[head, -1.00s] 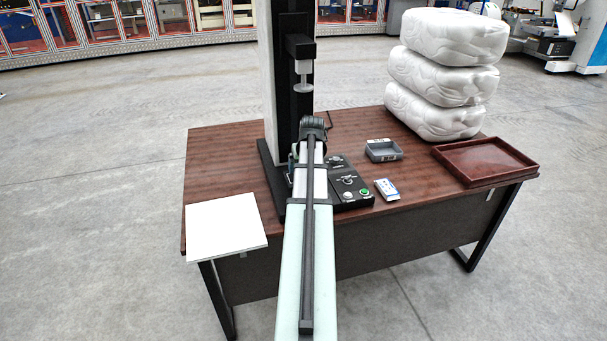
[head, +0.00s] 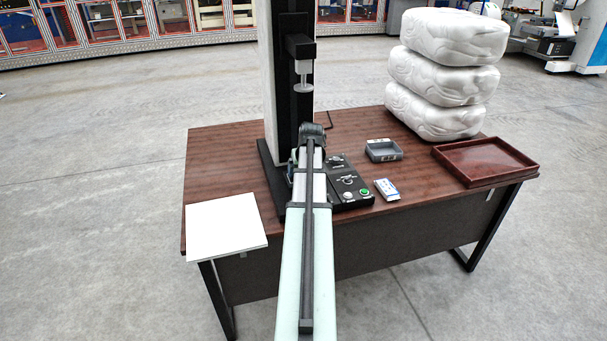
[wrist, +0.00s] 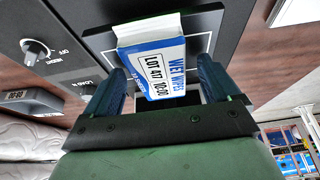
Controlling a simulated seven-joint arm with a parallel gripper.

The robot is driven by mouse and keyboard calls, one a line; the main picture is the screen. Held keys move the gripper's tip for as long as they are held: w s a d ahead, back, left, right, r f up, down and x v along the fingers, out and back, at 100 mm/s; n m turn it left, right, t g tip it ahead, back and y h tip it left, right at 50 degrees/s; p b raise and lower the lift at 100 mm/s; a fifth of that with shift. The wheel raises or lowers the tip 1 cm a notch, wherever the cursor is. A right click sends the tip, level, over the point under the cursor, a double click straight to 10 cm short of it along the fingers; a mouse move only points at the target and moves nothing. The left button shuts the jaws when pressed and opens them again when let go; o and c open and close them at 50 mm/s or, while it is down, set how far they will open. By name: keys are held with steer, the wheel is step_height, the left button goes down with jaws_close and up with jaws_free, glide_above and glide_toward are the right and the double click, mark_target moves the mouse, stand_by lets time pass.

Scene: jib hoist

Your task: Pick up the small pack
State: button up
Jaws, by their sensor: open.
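My gripper (wrist: 162,72) is open, one blue finger on each side of the pack. Whether the fingers touch it I cannot tell. In the head view, my arm hides this pack and most of my gripper.
The dark hoist column (head: 293,85) with its jib rises behind my gripper. A grey bin (head: 383,150), a red-brown tray (head: 485,162) and stacked white bundles (head: 447,75) stand to the right. A white board (head: 226,226) lies at the table's left front corner.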

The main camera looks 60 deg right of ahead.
stand_by(0.3)
steer(key=c, duration=1.2)
